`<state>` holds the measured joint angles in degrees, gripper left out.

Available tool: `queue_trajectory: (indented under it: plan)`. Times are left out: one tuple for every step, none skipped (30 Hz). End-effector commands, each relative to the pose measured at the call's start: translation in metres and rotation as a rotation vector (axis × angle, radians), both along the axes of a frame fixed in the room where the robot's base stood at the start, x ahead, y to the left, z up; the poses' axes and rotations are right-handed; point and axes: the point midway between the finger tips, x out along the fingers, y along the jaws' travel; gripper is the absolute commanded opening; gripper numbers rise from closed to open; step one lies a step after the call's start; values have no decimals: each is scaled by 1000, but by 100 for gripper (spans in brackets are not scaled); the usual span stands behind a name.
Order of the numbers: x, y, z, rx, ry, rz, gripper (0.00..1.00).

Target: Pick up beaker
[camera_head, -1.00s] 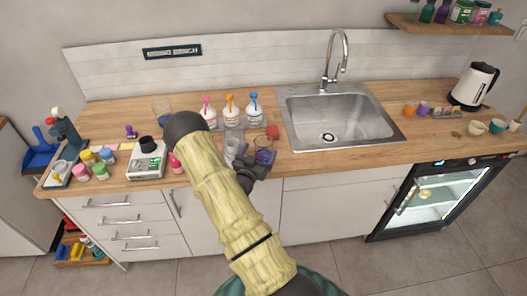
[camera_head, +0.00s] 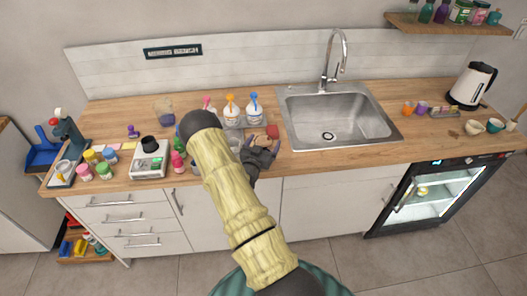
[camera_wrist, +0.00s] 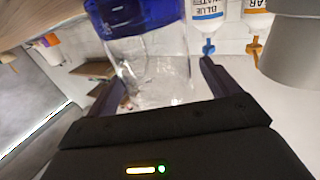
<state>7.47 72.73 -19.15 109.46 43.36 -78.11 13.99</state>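A clear glass beaker (camera_wrist: 150,65) with deep blue in its lower part shows in the wrist view, where the scene appears upside down. It stands between the two spread fingers of my gripper (camera_wrist: 162,80), with small gaps seen beside it, so the gripper looks open. In the head view my gripper (camera_head: 262,152) is low over the front of the counter, left of the sink, and hides most or all of this beaker. Another beaker (camera_head: 164,112) with a bluish tint stands further back on the left.
Wash bottles (camera_head: 231,108) stand behind my gripper, and a red block (camera_head: 272,131) lies close to it. A clear glass (camera_head: 233,141) is partly hidden beside my arm. A scale (camera_head: 149,160) and small jars are to the left. The sink (camera_head: 335,118) is to the right.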

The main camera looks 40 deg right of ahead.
Motion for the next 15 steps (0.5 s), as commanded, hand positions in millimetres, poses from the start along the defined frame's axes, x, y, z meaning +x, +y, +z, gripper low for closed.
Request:
queue_trajectory:
  plan:
    - [0, 0, 0, 0, 0, 0, 78]
    - [0, 0, 0, 0, 0, 0, 72]
    - [0, 0, 0, 0, 0, 0, 64]
    - [0, 0, 0, 0, 0, 0, 58]
    - [0, 0, 0, 0, 0, 0, 52]
    - [0, 0, 0, 0, 0, 0, 44]
    - [0, 0, 0, 0, 0, 0, 38]
    - [0, 0, 1, -1, -1, 0, 37]
    - [0, 0, 0, -1, -1, 0, 37]
    - [0, 0, 0, -1, -1, 0, 37]
    - [0, 0, 0, -1, -1, 0, 37]
    - [0, 0, 0, -1, -1, 0, 37]
    - [0, 0, 0, -1, -1, 0, 37]
    - [0, 0, 0, -1, -1, 0, 37]
    - [0, 0, 1, -1, -1, 0, 37]
